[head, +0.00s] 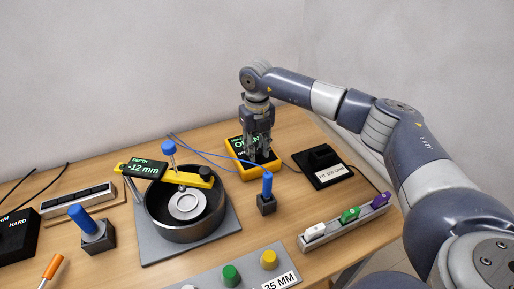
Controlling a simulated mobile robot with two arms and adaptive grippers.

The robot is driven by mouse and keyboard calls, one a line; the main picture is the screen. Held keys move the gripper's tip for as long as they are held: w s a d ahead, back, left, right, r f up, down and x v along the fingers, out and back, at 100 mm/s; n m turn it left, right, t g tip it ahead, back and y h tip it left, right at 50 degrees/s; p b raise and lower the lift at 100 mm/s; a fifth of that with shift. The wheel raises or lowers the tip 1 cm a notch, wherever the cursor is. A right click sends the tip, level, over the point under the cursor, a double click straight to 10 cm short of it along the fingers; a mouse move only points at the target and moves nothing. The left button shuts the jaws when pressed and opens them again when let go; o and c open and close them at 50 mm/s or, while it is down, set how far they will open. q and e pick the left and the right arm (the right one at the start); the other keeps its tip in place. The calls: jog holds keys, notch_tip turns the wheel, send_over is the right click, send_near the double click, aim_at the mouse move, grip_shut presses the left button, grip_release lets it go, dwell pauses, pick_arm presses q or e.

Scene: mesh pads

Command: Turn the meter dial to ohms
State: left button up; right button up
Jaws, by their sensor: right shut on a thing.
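The meter (234,159) is a yellow-bordered box at the back middle of the table, with a green-lit screen (237,143) that seems to read "OPEN". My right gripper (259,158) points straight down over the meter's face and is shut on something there. The dial lies at the gripper's fingertips and is mostly hidden by them, so its setting cannot be read. My left gripper is not in view.
A blue-handled probe (267,185) stands in a dark block just in front of the meter. A depth gauge (180,178) spans a round dark pot to the left. A black labelled box (322,165) lies right, behind a tray (343,228) of coloured pieces.

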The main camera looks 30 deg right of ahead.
aim_at(257, 151)
jog(key=shift+w+r, duration=0.1)
jog(key=shift+r, duration=0.05)
jog(key=o, duration=1)
jog(key=shift+o, duration=0.4)
notch_tip(257, 151, up, 12)
